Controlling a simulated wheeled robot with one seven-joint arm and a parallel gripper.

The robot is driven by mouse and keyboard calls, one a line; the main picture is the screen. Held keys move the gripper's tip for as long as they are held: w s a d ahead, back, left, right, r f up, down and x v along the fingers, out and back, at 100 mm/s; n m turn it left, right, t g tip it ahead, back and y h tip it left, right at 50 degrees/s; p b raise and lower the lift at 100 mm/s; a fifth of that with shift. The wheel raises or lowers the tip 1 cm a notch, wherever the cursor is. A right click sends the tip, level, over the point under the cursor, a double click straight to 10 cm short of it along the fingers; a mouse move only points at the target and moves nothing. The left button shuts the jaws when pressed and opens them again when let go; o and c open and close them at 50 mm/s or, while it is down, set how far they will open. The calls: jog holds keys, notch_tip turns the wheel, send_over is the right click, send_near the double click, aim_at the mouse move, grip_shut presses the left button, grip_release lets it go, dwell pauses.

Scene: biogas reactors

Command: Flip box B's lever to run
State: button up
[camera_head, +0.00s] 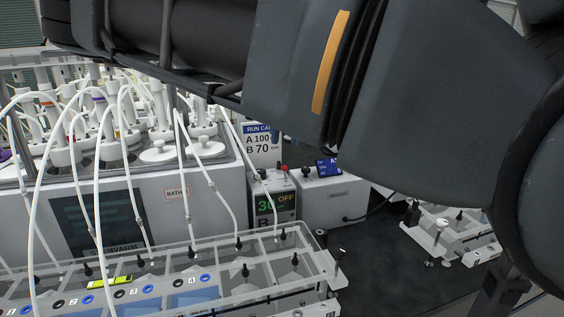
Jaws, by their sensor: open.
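Box B (285,205) is a small pale box right of the bath, in the middle of the view. Its front has a dark display with a green number that looks like 30, the word OFF and a letter B below. A small red-tipped part (284,168) stands on its top; I cannot tell for certain whether this is the lever. The run card (262,140) behind it reads A 100, B 70. My arm crosses the top and right of the view, close above the boxes. My gripper is not in view.
The bath (180,194), with several white-capped reactors and looping tubes, fills the left. A clear-topped rack (225,268) stands in front of box B. A pale box (335,204) stands right of it, with a blue display (328,168) above. The dark bench (385,260) is partly clear.

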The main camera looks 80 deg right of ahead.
aim_at(285, 174)
jog(key=shift+w+f+p, duration=0.1)
jog(key=shift+f+p, duration=0.25)
jog(key=shift+f, duration=3.45)
grip_shut()
